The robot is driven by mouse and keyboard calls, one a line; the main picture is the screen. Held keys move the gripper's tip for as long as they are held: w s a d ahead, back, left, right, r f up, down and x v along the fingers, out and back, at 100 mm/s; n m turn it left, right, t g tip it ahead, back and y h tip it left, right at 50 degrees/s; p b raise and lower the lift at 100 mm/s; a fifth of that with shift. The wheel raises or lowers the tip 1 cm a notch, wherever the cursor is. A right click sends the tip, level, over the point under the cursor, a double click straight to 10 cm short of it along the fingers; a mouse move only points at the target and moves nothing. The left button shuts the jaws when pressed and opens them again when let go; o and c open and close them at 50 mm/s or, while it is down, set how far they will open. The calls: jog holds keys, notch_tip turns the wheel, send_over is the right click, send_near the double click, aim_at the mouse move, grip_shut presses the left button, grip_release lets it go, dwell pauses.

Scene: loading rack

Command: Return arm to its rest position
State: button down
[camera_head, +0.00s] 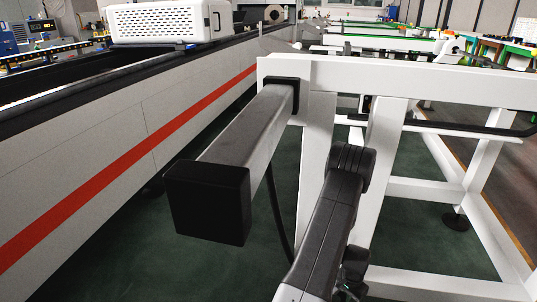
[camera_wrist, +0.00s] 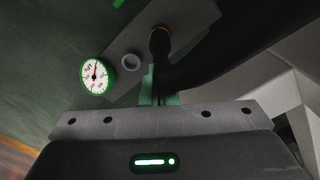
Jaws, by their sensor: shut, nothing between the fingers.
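My arm (camera_head: 335,215) shows in the head view as dark grey links rising from the bottom centre, in front of the white rack frame (camera_head: 385,150). My gripper is not clearly seen in that view. In the wrist view the grey gripper body fills the bottom, with a green-lit indicator on it. My gripper (camera_wrist: 159,88) appears shut, its narrow fingers together in the middle, with nothing seen held. Beyond it are a green-rimmed dial gauge (camera_wrist: 97,76), a small grey ring (camera_wrist: 131,62) and a dark rod with a brass-coloured collar (camera_wrist: 159,38).
A metal beam with a black end cap (camera_head: 208,203) juts out from the rack close to my arm's left. A long machine with a red stripe (camera_head: 130,160) runs along the left, with a white case (camera_head: 170,20) on top. Dark green floor (camera_head: 190,265) shows between them.

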notch_tip(320, 180, down, 6)
jog(key=shift+f+b, duration=0.1)
jog(key=shift+b, duration=0.9)
